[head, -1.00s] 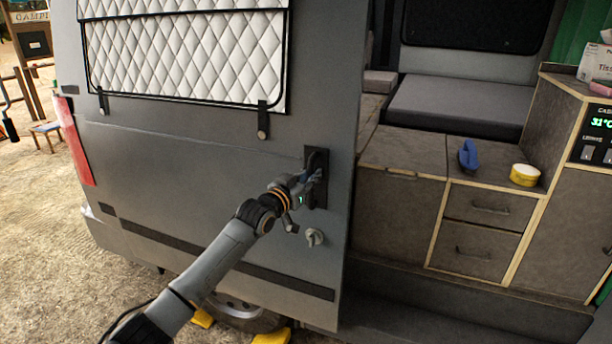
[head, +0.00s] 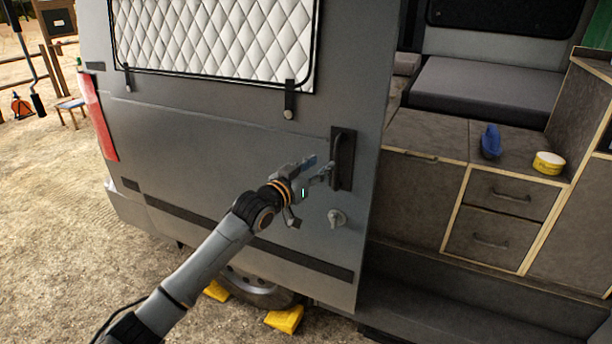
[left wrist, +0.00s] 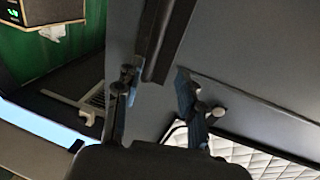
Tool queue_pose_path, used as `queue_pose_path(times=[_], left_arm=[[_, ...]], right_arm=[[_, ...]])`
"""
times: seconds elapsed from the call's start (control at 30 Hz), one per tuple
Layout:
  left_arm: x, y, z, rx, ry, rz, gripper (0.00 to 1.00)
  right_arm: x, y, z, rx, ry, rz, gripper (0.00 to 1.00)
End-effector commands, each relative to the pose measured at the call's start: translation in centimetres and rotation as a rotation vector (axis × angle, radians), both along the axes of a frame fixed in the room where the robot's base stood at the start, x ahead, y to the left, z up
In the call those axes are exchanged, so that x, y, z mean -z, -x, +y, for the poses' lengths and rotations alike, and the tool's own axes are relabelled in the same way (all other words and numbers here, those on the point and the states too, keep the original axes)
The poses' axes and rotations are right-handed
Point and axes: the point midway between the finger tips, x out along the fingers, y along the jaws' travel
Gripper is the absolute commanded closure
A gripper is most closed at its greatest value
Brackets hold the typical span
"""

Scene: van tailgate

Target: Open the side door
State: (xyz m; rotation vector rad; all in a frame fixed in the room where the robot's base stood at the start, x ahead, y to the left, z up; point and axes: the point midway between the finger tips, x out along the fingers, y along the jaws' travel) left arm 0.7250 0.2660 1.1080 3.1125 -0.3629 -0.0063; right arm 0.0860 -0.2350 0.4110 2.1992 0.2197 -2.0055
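The grey side door (head: 230,150) of the van stands slid to the left, with the interior showing on its right. Its black upright handle (head: 343,158) is near the door's right edge; a dark bar that looks like this handle also shows in the left wrist view (left wrist: 167,40). My left gripper (head: 322,170) is just left of the handle in the head view. In the left wrist view its fingers (left wrist: 155,80) are apart with nothing held between them. The handle lies just beyond the fingertips; whether they touch is unclear. My right gripper is not in view.
A small knob (head: 337,217) sits below the handle. Inside are drawers (head: 500,195), a blue brush-like item (head: 490,141) and a yellow roll (head: 548,163). Yellow chocks (head: 285,319) stand by the wheel. Sandy ground (head: 60,230) is clear at left.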

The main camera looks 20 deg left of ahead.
Motion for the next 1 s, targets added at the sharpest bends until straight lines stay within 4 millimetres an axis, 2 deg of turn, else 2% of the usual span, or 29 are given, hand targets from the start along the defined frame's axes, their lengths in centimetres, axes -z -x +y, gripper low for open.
queue_pose_path(times=[0.1, 0.33, 0.9, 1.0], left_arm=[[0.2, 2.3, 0.5, 0.001, -0.002, 0.001, 0.61], [0.1, 5.0, 1.0, 0.002, -0.001, 0.001, 0.61], [0.1, 5.4, 1.1, 0.001, 0.0, 0.001, 0.61], [1.4, 5.3, 1.4, -0.008, 0.0, 0.022, 0.61]], right_arm=[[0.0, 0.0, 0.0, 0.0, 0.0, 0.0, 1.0], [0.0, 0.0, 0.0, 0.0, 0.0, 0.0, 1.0], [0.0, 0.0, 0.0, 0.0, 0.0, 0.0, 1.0], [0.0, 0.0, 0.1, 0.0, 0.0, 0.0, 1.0]])
